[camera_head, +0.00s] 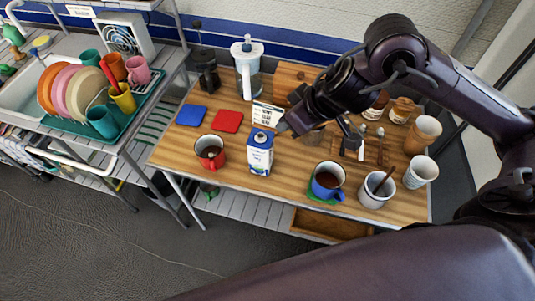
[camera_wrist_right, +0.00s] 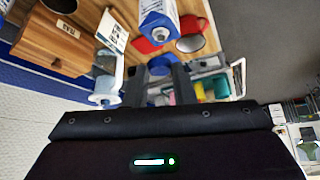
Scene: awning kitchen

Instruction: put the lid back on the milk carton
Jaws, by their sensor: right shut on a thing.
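The milk carton (camera_head: 260,158), white and blue with a blue top, stands upright on the wooden table. In the right wrist view its blue top (camera_wrist_right: 157,24) shows a small round pale spout. My right gripper (camera_head: 284,127) is just right of the carton's top, apart from it. In the right wrist view the right gripper (camera_wrist_right: 161,70) is shut on a small pale thing, seemingly the lid, mostly hidden between the fingertips. My left gripper is not in view.
A red mug (camera_head: 210,152) stands left of the carton and a blue mug (camera_head: 327,183) to its right. A small sign (camera_head: 267,115) is behind the carton. Red (camera_head: 227,121) and blue (camera_head: 191,115) coasters lie at the back left. Cups crowd the right end.

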